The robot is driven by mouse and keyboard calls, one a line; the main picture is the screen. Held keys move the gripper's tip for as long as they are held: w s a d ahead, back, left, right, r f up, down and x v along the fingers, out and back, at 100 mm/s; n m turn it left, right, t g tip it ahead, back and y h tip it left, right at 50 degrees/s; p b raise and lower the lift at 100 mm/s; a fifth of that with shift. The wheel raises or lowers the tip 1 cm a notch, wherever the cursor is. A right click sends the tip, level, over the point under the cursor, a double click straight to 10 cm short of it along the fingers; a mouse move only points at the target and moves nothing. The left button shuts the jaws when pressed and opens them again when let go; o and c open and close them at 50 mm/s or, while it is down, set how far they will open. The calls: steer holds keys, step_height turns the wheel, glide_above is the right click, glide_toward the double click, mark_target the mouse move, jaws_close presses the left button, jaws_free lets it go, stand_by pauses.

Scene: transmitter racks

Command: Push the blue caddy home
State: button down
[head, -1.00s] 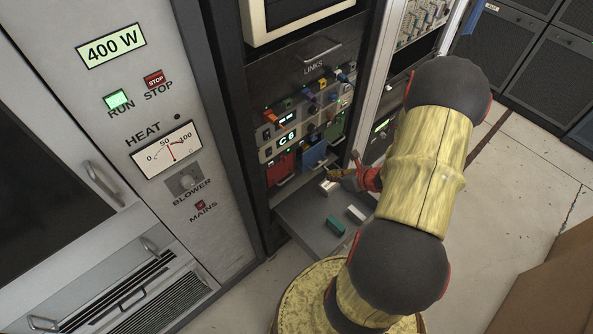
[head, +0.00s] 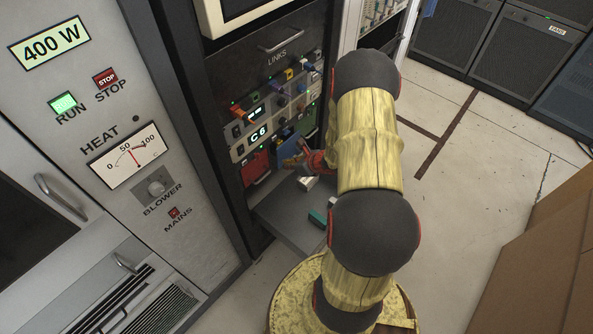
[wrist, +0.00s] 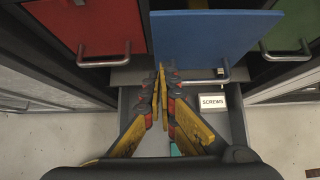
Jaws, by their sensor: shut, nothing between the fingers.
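The blue caddy (head: 286,139) sits in the rack between a red caddy (head: 255,166) and a green caddy (head: 308,121). In the wrist view the blue caddy (wrist: 212,38) stands out nearer to me than its red and green neighbours, and its metal handle (wrist: 205,78) is low on its front. My gripper (wrist: 160,72) is shut and empty, with its tips at the lower left part of the blue front, left of the handle. I cannot tell whether they touch. In the head view my gripper (head: 298,158) partly covers the blue caddy.
A grey shelf (head: 280,228) juts out below the caddies. It carries a white block labelled SCREWS (wrist: 212,101) and a teal block (head: 318,218). The link panel (head: 262,122) with plugs is above. Open floor (head: 470,210) lies to the right, with brown boxes beyond.

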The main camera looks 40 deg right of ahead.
mark_target(279, 157)
steer(key=shift+w, duration=0.55)
steer(key=w, duration=0.2)
steer(key=w+b, duration=0.1)
steer(key=w, duration=0.1)
steer(key=shift+a+f, duration=0.1)
steer(key=shift+a, duration=0.1)
steer(key=shift+w, duration=0.2)
